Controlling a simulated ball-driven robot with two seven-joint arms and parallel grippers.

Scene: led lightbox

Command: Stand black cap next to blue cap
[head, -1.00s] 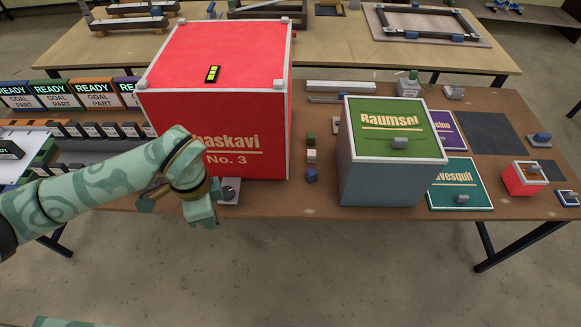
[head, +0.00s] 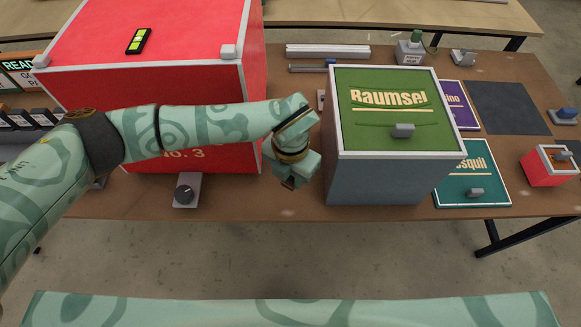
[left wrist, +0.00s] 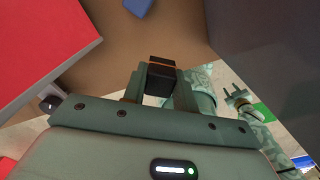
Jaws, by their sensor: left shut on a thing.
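My left gripper (head: 289,182) hangs over the table's front part, between the red box and the grey Raumsel box. In the left wrist view it is shut on the black cap (left wrist: 161,77), a small dark block with an orange strip. The blue cap (left wrist: 138,7) shows at the top edge of that view, on the table and apart from the black cap. In the head view my arm and gripper hide the blue cap. My right gripper (left wrist: 236,97) shows small in the left wrist view, with its fingers apart and empty; the head view does not show it.
The large red box (head: 170,85) stands left and the grey box (head: 380,175) with a green Raumsel lid (head: 375,85) stands close right of the gripper. A dial on a plate (head: 185,192) lies before the red box. The brown table's front strip (head: 240,205) is clear.

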